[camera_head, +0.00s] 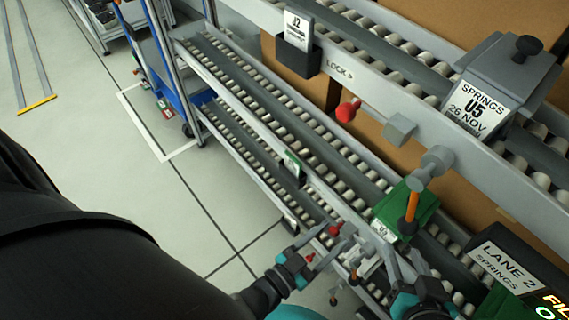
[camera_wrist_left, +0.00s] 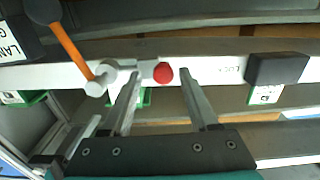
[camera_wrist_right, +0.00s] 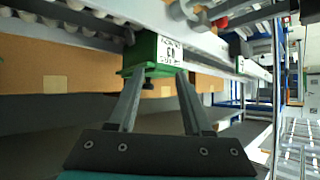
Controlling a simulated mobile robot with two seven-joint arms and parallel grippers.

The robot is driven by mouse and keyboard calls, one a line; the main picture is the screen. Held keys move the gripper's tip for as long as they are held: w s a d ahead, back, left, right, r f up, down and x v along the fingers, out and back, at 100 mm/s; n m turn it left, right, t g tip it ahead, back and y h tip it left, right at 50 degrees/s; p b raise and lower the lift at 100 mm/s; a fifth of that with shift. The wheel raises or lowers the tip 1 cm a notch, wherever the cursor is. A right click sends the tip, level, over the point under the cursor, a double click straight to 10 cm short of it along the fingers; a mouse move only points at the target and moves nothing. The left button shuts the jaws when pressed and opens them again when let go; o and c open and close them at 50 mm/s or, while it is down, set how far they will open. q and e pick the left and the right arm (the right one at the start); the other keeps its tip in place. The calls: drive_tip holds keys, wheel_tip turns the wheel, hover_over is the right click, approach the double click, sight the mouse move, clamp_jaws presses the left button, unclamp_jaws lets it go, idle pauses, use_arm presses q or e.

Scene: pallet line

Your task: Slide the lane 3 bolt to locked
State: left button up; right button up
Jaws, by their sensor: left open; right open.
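In the head view a red bolt knob (camera_head: 347,110) sits on the upper rail, right of the "LOCK >" lettering (camera_head: 340,70) and left of a grey block (camera_head: 399,128). Another red knob (camera_head: 335,230) shows low down by my left gripper (camera_head: 332,243), which is open. In the left wrist view a red knob (camera_wrist_left: 162,73) appears between the open fingers, with LOCK lettering (camera_wrist_left: 233,70) to its right; contact cannot be told. My right gripper (camera_head: 400,257) is open and empty, near the lower rails. I cannot read which bolt is lane 3's.
A grey cylinder (camera_head: 435,160) with an orange handle (camera_head: 411,208) hangs over a green bin (camera_head: 420,205). A LANE 2 sign (camera_head: 507,268) stands at lower right. The right wrist view shows a green labelled bin (camera_wrist_right: 143,50) ahead of the fingers.

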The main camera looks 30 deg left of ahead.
use_arm(q)
drive_tip(key=shift+s+a, duration=0.15)
drive_tip(key=shift+s, duration=0.35)
drive_tip(key=p+v, duration=0.2)
drive_tip(key=v, duration=1.1)
drive_tip(key=shift+s+p, duration=0.4)
use_arm(e)
drive_tip(key=s+d+g+h, duration=0.3)
drive_tip(key=s+d+g, duration=0.1)
drive_tip(key=d+g, duration=0.1)
drive_tip(key=shift+d+m, duration=0.3)
drive_tip(key=shift+d, duration=0.3)
use_arm(q)
drive_tip(key=shift+w, duration=0.1)
use_arm(e)
drive_tip(key=shift+r, duration=0.15)
